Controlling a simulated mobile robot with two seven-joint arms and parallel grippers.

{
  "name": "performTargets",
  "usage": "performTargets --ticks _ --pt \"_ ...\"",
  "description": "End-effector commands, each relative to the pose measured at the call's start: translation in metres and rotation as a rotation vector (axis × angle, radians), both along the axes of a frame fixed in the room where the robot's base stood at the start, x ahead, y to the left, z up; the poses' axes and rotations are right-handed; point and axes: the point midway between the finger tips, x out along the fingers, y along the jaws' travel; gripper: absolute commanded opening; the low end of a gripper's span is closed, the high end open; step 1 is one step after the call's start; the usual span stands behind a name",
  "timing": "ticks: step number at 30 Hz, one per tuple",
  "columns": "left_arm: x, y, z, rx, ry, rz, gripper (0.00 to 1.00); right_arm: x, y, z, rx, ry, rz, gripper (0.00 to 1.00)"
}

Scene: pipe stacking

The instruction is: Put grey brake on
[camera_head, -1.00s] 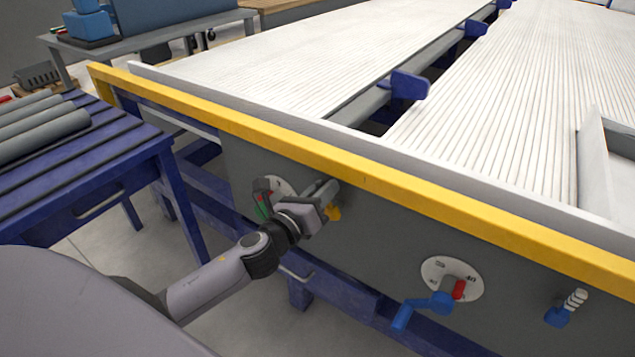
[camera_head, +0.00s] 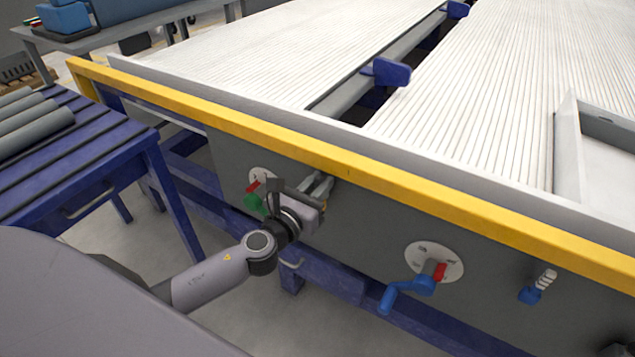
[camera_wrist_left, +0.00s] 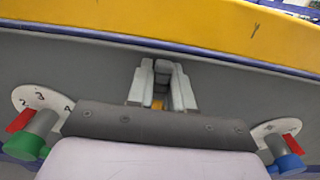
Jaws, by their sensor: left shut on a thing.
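The grey brake shows in the left wrist view as a short dark grey handle (camera_wrist_left: 163,70) between my fingers, with a bit of yellow below it. It sits on the grey front panel (camera_head: 365,220) under the yellow rail. My left gripper (camera_head: 320,187) is at this panel and shut on the handle. In the left wrist view its two pale fingers (camera_wrist_left: 161,84) stand on either side of it. In the head view my gripper mostly hides the brake. I cannot clearly tell the brake's setting. My right gripper is not in view.
Left of my gripper is a green crank (camera_head: 254,202) with a red pointer on a white dial. To the right are a blue crank (camera_head: 408,290) on another dial and a blue brake (camera_head: 531,294). The yellow rail (camera_head: 400,187) runs above; a blue table (camera_head: 95,165) with pipes stands left.

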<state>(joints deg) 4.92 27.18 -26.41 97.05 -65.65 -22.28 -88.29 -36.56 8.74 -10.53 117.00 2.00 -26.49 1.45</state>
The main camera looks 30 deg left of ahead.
Motion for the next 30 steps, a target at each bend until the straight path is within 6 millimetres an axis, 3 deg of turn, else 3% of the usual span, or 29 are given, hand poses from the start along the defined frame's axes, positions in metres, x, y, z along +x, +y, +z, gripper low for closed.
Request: performTargets --ticks 8,9,10,20,30 --pt "0.000 -0.001 0.001 0.012 -0.005 -0.003 0.00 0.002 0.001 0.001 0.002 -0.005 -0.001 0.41" --pt "0.000 -0.001 0.001 0.012 -0.005 -0.003 0.34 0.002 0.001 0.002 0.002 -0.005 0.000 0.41" --pt "0.000 -0.001 0.001 0.012 -0.005 -0.003 0.41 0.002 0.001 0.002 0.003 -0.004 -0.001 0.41" --pt "-0.002 0.000 0.000 0.007 -0.002 -0.002 0.41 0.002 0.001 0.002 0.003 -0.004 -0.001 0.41" --pt "-0.041 0.003 -0.001 0.008 -0.001 -0.003 0.41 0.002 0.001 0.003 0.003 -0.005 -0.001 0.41"
